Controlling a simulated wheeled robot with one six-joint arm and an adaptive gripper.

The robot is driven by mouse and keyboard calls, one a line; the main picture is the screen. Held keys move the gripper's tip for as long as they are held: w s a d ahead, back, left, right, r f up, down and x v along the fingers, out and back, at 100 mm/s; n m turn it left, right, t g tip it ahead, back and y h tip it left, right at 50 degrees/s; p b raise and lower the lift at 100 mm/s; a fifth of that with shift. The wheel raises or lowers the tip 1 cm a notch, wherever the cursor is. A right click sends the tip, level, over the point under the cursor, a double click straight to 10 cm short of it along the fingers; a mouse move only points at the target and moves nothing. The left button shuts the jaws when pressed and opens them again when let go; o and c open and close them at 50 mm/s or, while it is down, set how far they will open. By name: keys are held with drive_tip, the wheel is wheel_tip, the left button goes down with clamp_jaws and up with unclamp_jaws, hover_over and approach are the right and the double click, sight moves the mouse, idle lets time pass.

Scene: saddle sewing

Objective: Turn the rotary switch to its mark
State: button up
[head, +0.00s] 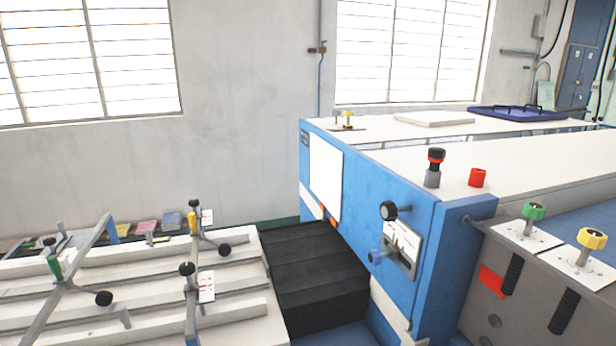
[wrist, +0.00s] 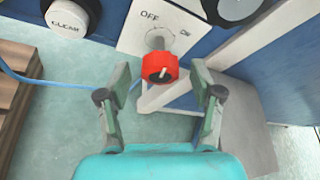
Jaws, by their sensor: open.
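A red rotary knob (wrist: 159,68) with a short white line on its face stands on a grey stem on a white plate (wrist: 132,36) in the wrist view. The plate reads OFF at its upper left and has a smaller, hard-to-read label to the right of the stem. I cannot tell exactly which label the white line points at. My gripper (wrist: 160,78) is open, with one finger on each side of the red knob and clear gaps on both sides. I cannot pick out this knob or my gripper in the head view.
A white CLEAR button (wrist: 67,20) is left of the plate, and a dark round knob (wrist: 230,8) is at its right. A blue cable (wrist: 50,82) runs at the left. In the head view, a blue cabinet (head: 370,185) carries other knobs beside a slatted white table (head: 150,290).

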drive_tip(key=shift+s, duration=0.1)
drive_tip(key=shift+s+d, duration=0.25)
drive_tip(key=shift+s, duration=0.5)
drive_tip(key=shift+s+d, duration=0.3)
drive_tip(key=shift+s, duration=0.45)
drive_tip(key=shift+s+d, duration=0.25)
drive_tip(key=shift+s, duration=0.5)
drive_tip(key=shift+m+g+y, duration=0.3)
drive_tip(key=shift+m+y, duration=0.2)
drive_tip(key=shift+m, duration=0.2)
drive_tip(key=shift+m+y, duration=0.4)
drive_tip(key=shift+m, duration=0.3)
drive_tip(key=shift+d, duration=0.1)
drive_tip(key=shift+m+g+y, duration=0.4)
drive_tip(key=shift+m+y, duration=0.1)
drive_tip(key=shift+m, duration=0.1)
